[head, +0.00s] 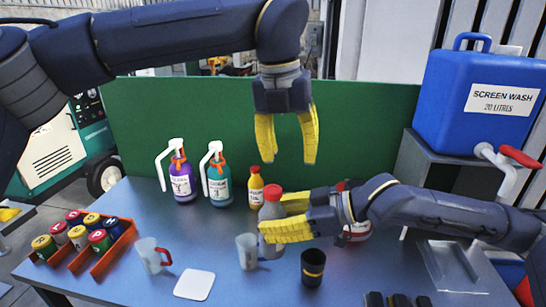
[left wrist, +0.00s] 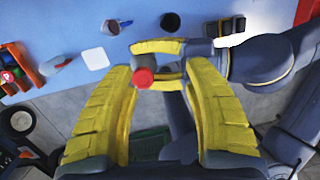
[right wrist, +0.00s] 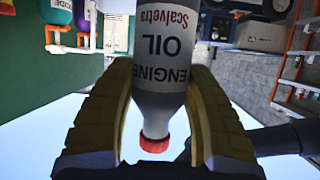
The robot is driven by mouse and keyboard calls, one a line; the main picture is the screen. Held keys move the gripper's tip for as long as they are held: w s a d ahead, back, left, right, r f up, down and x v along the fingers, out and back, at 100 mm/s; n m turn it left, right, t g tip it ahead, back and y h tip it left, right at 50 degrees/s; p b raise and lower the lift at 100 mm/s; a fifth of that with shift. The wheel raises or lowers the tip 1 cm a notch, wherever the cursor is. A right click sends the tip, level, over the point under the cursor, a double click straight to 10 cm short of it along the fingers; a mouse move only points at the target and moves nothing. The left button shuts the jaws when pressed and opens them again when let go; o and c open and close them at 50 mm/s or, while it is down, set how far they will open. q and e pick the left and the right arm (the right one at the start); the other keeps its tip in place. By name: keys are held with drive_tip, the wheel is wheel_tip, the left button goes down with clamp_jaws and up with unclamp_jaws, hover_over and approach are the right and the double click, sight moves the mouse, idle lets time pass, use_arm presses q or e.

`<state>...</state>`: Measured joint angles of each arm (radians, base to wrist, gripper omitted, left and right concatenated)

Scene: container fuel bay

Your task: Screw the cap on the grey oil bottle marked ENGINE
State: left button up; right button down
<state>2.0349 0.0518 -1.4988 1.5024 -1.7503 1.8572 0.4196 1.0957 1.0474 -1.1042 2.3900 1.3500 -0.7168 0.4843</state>
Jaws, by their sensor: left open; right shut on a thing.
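The grey oil bottle (head: 270,212) is upright near the middle of the table. Its ENGINE OIL label shows upside down in the right wrist view (right wrist: 165,60). A red cap (right wrist: 155,143) sits on its neck; how tight it is, I cannot tell. My right gripper (head: 284,217) is shut around the bottle's body below the cap. I cannot tell whether the bottle's base touches the table. My left gripper (head: 287,150) is open and empty, pointing down above the bottle. In the left wrist view the red cap (left wrist: 143,77) shows between its spread fingers.
A small yellow bottle (head: 256,189), a teal pump bottle (head: 219,183) and a purple one (head: 183,181) stand behind. A clear mug (head: 247,251) and black cup (head: 313,267) are in front. An orange can rack (head: 101,257) is left. A blue screen wash container (head: 470,105) stands right.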

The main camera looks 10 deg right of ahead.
sight(273, 189)
use_arm(q)
drive_tip(key=a+n, duration=0.1)
drive_tip(key=n, duration=0.1)
drive_tip(key=s+a+n+y, duration=0.1)
drive_tip(key=a+n, duration=0.1)
drive_tip(key=shift+a+f+y, duration=0.15)
drive_tip(key=shift+y, duration=0.15)
drive_tip(key=shift+s+a+n+g, duration=0.2)
drive_tip(key=shift+n+g, duration=0.1)
drive_tip(key=shift+n, duration=0.6)
drive_tip(key=shift+f, duration=4)
clamp_jaws()
